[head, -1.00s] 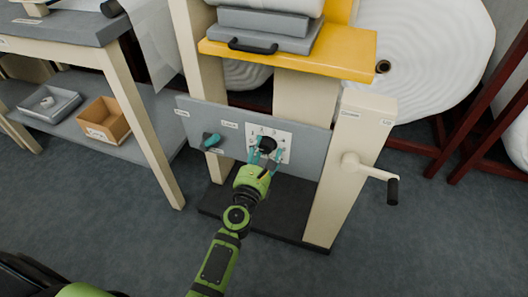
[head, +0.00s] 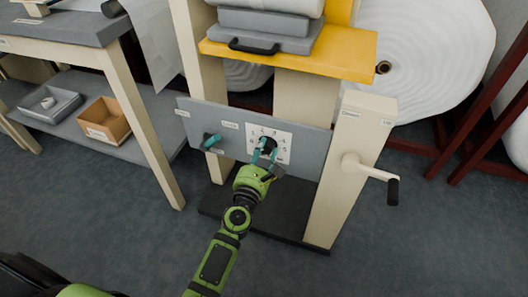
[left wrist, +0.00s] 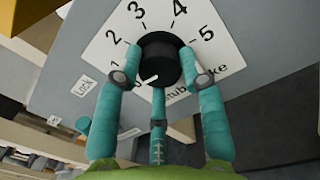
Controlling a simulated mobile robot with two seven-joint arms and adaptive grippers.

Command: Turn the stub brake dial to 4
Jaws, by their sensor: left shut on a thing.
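The stub brake dial (head: 268,144) is a round black knob on a white number plate (head: 284,152), on the grey panel. In the left wrist view the dial (left wrist: 160,52) has a white mark on its lower-left rim, on the side of the low numbers; 2, 3, 4 and 5 are readable around it. My left gripper (head: 265,150) is shut on the dial, with teal fingers on both sides of it and a third finger below. The fingers hide part of the plate's lower numbers and lettering. My right gripper is not in view.
A teal-and-black lock lever (head: 211,140) sits left of the dial on the same panel (head: 310,140). A crank handle (head: 370,170) sticks out from the right post. A yellow shelf (head: 340,52) overhangs above. A workbench (head: 130,110) stands at the left.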

